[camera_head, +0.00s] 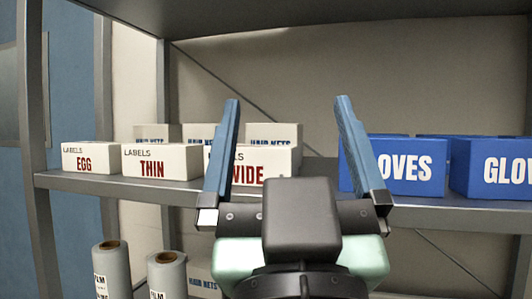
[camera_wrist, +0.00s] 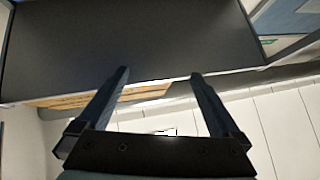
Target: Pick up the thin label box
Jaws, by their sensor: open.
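The thin label box (camera_head: 152,169) is white with "LABELS" and a red "THIN" on its front. In the head view it stands on the grey shelf, between the egg label box (camera_head: 90,158) on its left and the wide label box (camera_head: 268,170) on its right. My gripper (camera_head: 287,100) is open and empty. In the picture it lies right of the thin box, in front of the wide box and the blue glove boxes. The wrist view shows the open fingers (camera_wrist: 160,75) with nothing between them; no label box is visible there.
White hair net boxes (camera_head: 157,133) stand behind the label boxes. Blue glove boxes (camera_head: 414,165) fill the shelf's right side. Film rolls (camera_head: 112,268) stand below the shelf (camera_head: 80,184). A shelf upright (camera_head: 34,130) rises at the left. A dark flat panel (camera_wrist: 130,40) fills the wrist view's top.

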